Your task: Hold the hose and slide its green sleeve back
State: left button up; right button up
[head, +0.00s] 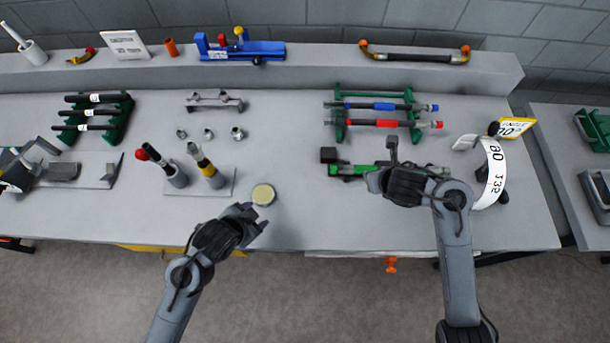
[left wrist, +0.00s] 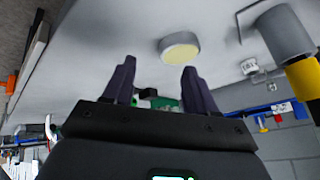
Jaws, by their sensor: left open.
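The green sleeve (head: 352,169) shows on a dark hose lying crosswise in front of the hose rack, right of the table's middle. A dark block stands at the hose's left end; the right part of the hose is hidden behind my right gripper (head: 391,160). That gripper is at the hose, but its fingertips are not clear enough to tell open from shut. My left gripper (head: 256,216) is open and empty near the front edge, well left of the hose. Its two fingers also show apart in the left wrist view (left wrist: 157,82).
A round pale-topped disc (head: 263,194) is just beyond my left gripper. A green rack (head: 341,97) holds hoses with blue and red sleeves. A curved white scale (head: 493,172) stands right of my right gripper. Upright tools stand in cups left of the disc.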

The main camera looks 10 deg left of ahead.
aim_at(347, 169)
pick_arm(q)
jog(key=w+d+m, duration=0.1)
jog(key=w, duration=0.1)
jog(key=w+d+m+t+h, duration=0.1)
jog(key=w+m, duration=0.1)
jog(key=w+d+m+h, duration=0.1)
jog(key=w+d, duration=0.1)
jog(key=w, duration=0.1)
jog(key=shift+w+m+t, duration=0.1)
jog(key=shift+m+t, duration=0.2)
jog(key=shift+m, duration=0.1)
jog(key=w+d+f+m+h, duration=0.1)
jog(key=w+d+m, duration=0.1)
jog(key=w+d, duration=0.2)
jog(key=w+d+f+m+h, duration=0.1)
jog(key=w+d+m+h, duration=0.1)
jog(key=w+d, duration=0.2)
jog(key=w+d+f+m+h, duration=0.2)
jog(key=w+d+m, duration=0.1)
jog(key=w+d, duration=0.1)
jog(key=shift+d, duration=0.45)
